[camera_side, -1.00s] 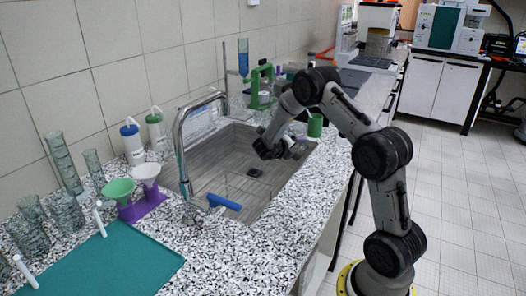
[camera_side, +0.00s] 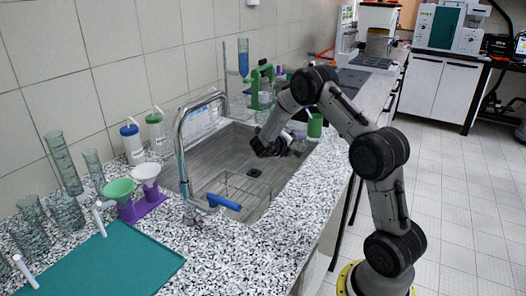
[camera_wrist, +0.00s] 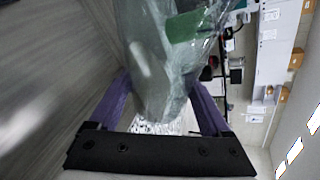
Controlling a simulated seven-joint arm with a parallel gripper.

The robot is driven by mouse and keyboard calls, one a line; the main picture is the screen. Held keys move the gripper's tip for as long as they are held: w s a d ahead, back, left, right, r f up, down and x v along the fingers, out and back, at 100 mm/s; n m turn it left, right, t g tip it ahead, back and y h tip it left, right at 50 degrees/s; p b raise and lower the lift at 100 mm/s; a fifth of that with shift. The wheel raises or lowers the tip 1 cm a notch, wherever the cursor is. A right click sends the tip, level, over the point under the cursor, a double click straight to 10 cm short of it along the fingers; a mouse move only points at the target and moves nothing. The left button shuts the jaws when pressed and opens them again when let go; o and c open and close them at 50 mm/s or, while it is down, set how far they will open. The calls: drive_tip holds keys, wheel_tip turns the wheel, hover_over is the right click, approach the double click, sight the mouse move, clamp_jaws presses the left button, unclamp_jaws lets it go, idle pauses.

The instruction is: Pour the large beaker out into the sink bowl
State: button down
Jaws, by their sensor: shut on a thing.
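The sink bowl (camera_side: 208,160) is a grey basin set in the speckled counter, with a drain in its floor. My gripper (camera_side: 270,148) is over the far right part of the bowl, near its right edge. In the wrist view, the purple fingers of my gripper (camera_wrist: 160,100) are shut on the large beaker (camera_wrist: 150,55), a greenish see-through glass vessel. The beaker is hard to make out beside my gripper in the side view. The wrist picture is rolled sideways, and I cannot tell the beaker's exact tilt or see liquid in it.
The tap (camera_side: 182,150) arches over the sink's left side, with a blue-tipped part (camera_side: 224,202) in front. A wire rack (camera_side: 245,190) shows in the bowl. Funnels (camera_side: 118,190) and glassware crowd the left counter.

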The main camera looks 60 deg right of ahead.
drive_tip(key=shift+r, duration=0.25)
drive_tip(key=shift+n+g, duration=0.5)
drive_tip(key=shift+n, duration=0.2)
idle(0.5)
drive_tip(key=shift+w+a+f+n+g+h, duration=0.1)
drive_tip(key=shift+w+f+n+g+h, duration=0.3)
drive_tip(key=shift+w+f+n, duration=0.25)
idle(0.6)
drive_tip(key=shift+w+r+n+g+h+b, duration=0.15)
drive_tip(key=shift+r+n+g, duration=0.1)
drive_tip(key=shift+r+n, duration=0.2)
drive_tip(key=shift+w+r+n+g+h+b, duration=0.1)
drive_tip(key=shift+w+r+n+g+h, duration=0.15)
drive_tip(key=shift+r, duration=0.25)
drive_tip(key=shift+w+r+n+g+h+b, duration=0.1)
drive_tip(key=shift+r+n+g, duration=0.1)
drive_tip(key=shift+r+n, duration=0.25)
idle(1.5)
